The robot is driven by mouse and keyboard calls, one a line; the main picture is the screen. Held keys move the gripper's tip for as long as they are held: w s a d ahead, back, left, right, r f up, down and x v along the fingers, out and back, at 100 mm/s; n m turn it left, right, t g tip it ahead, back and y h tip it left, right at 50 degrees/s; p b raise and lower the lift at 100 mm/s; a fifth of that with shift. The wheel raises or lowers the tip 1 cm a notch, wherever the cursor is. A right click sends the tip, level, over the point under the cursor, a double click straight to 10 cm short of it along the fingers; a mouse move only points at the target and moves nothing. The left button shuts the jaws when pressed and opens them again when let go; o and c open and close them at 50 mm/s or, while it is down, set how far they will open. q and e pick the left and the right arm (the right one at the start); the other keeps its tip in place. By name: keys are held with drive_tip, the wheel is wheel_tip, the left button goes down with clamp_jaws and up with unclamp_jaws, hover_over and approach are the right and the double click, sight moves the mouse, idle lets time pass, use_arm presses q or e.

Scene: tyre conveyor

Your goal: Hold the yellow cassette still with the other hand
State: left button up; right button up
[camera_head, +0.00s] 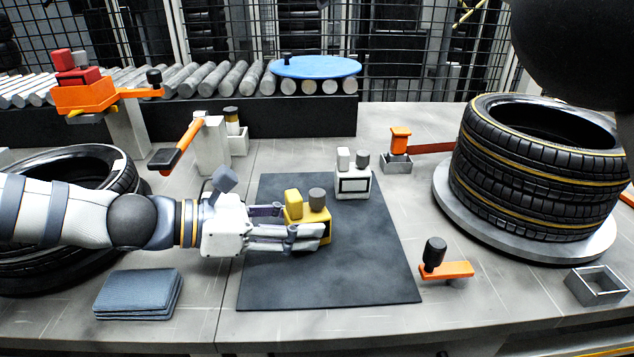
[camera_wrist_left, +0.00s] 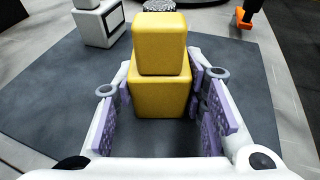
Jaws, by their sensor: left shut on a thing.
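The yellow cassette (camera_head: 319,226) stands upright on the dark mat (camera_head: 330,275), with a smaller yellow block and a grey round knob on top. My left gripper (camera_head: 300,236) reaches in from the left and is shut on the cassette. In the left wrist view, the cassette (camera_wrist_left: 160,90) sits between the purple-padded fingers of the left gripper (camera_wrist_left: 165,115). Its lower part is partly hidden by the fingers in the head view. My right gripper is not in view; a large dark shape fills the upper right corner.
A white cassette (camera_head: 352,184) stands behind on the mat. Stacked tyres (camera_head: 535,170) stand on a round plate at right. Blue-grey cloths (camera_head: 138,294) lie front left. An orange lever (camera_head: 447,270) and an empty metal box (camera_head: 596,286) lie front right. The mat's front is clear.

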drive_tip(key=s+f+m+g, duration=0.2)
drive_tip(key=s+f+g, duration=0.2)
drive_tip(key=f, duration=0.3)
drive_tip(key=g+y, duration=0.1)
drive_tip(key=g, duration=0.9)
approach(317, 192)
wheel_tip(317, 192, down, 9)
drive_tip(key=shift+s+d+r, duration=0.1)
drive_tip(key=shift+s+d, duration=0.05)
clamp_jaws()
